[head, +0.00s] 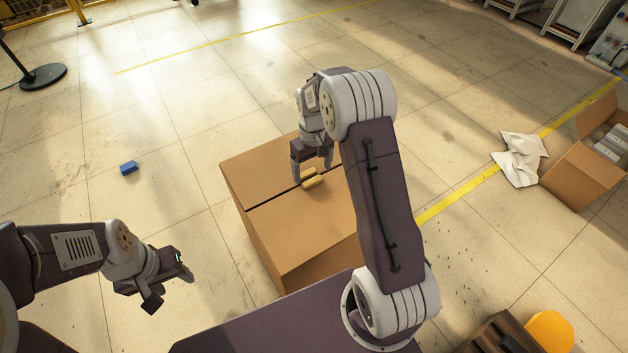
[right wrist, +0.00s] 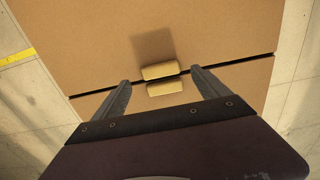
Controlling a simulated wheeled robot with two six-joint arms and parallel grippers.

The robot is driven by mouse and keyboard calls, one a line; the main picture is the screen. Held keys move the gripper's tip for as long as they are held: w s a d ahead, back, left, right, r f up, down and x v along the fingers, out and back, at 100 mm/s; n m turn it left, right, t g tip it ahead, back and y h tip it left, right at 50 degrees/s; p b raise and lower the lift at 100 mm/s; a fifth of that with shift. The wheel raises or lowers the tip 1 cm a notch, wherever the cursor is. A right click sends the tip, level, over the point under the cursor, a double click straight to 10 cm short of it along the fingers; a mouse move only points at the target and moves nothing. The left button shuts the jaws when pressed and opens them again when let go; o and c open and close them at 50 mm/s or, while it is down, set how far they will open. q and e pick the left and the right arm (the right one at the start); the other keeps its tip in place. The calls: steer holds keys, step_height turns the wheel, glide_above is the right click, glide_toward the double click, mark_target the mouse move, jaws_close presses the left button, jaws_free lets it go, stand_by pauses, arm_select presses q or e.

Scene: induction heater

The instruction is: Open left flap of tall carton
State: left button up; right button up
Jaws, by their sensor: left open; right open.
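The tall carton (head: 290,232) stands on the floor in front of me, brown, with its top flaps lying flat and a dark seam between them. Two small tan tabs (head: 311,179) sit on either side of the seam; they also show in the right wrist view (right wrist: 160,71). My right gripper (head: 312,174) is above the carton top, pointing down, open, with its fingers on either side of the tabs. In the right wrist view, the right gripper (right wrist: 160,83) holds nothing. My left gripper (head: 172,287) is open and empty, left of the carton and apart from it.
A small blue block (head: 128,168) lies on the floor to the left. An open carton (head: 590,165) with pale boxes and crumpled white paper (head: 519,158) are at the right. A round yellow object (head: 549,331) is at bottom right.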

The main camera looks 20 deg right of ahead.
mark_target(313, 180)
step_height(313, 180, down, 4)
steer(key=shift+f+b, duration=0.1)
steer(key=shift+b, duration=0.45)
